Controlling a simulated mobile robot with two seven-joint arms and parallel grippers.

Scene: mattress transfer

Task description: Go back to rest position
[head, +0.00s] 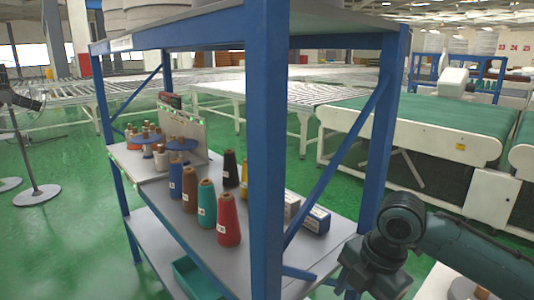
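My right arm comes in from the lower right, in front of the shelf's right post. Its dark joint housing shows, but no gripper fingers can be made out; they seem hidden or below the picture edge. My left arm and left gripper are not in view. The blue-framed metal shelf (266,150) stands close in front. Its grey middle board carries several thread cones, among them a red cone (229,220), a brown cone (206,204), a blue cone (175,178) and a black cone (229,168).
Small boxes (316,219) lie at the shelf board's right. A green bin (197,280) sits on the lower board. Behind are roller conveyors (318,93) and a green belt conveyor (432,122). A stand (36,194) is at left. Green floor is open on the left.

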